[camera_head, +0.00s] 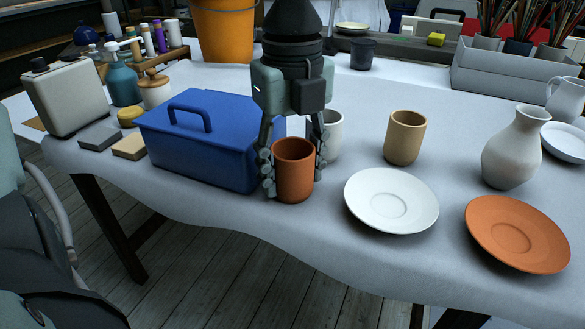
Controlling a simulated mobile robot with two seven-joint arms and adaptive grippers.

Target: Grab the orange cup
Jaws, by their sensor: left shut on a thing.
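The orange cup (294,172) stands upright near the front edge of the cloth-covered table, just right of the blue toolbox. My left gripper (293,172) comes down over it from above, with one finger on each side of the cup. It is shut on the orange cup. The cup looks to be at table height; I cannot tell if its base touches the cloth. My right gripper is not in view.
A blue toolbox (198,145) stands close on the left. A white cup (333,136) is close behind on the right. A tan cup (405,137), white saucer (390,199), orange saucer (517,233) and white vase (512,150) stand further right. An orange bucket (224,30) is behind.

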